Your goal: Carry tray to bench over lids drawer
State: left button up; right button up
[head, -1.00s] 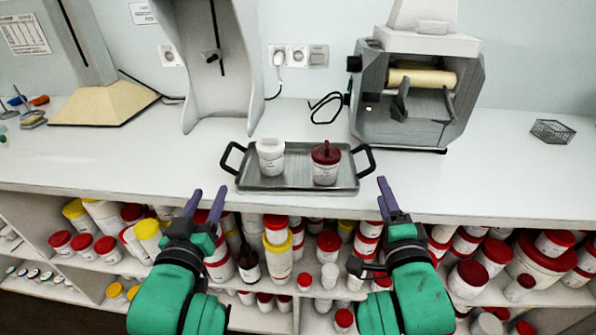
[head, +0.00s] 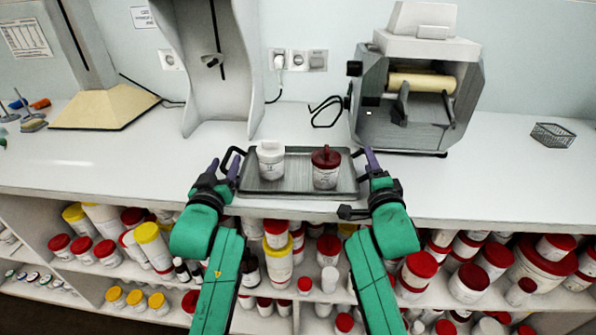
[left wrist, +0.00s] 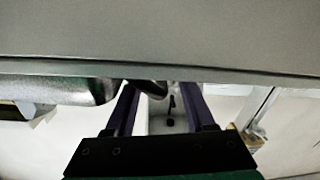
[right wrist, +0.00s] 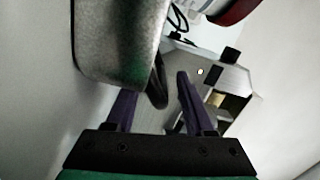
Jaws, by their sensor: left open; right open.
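The grey metal tray (head: 296,182) lies flat on the white bench near its front edge. It carries a white jar with a white lid (head: 270,160) and a white jar with a dark red lid (head: 326,172). My left gripper (head: 222,167) is open at the tray's left black handle (head: 234,153). In the left wrist view this handle (left wrist: 152,88) shows between the purple fingers. My right gripper (head: 371,164) is open at the right handle, mostly hidden in the head view. In the right wrist view that handle (right wrist: 158,85) shows between the fingers.
A grey roller mill (head: 415,105) stands behind right of the tray, and a grey stand (head: 208,75) behind left. A wire basket (head: 552,135) sits far right. Shelves below hold several red- and yellow-lidded jars.

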pick_arm(q)
jog(key=shift+w, duration=1)
pick_arm(e)
jog(key=shift+w, duration=1)
pick_arm(q)
jog(key=c, duration=0.9)
pick_arm(e)
grip_shut()
pick_arm(q)
grip_shut()
jog(key=shift+s+f, duration=0.1)
jog(key=shift+f, duration=0.1)
pick_arm(e)
jog(key=shift+s+d, duration=0.1)
pick_arm(q)
jog(key=shift+r, duration=0.1)
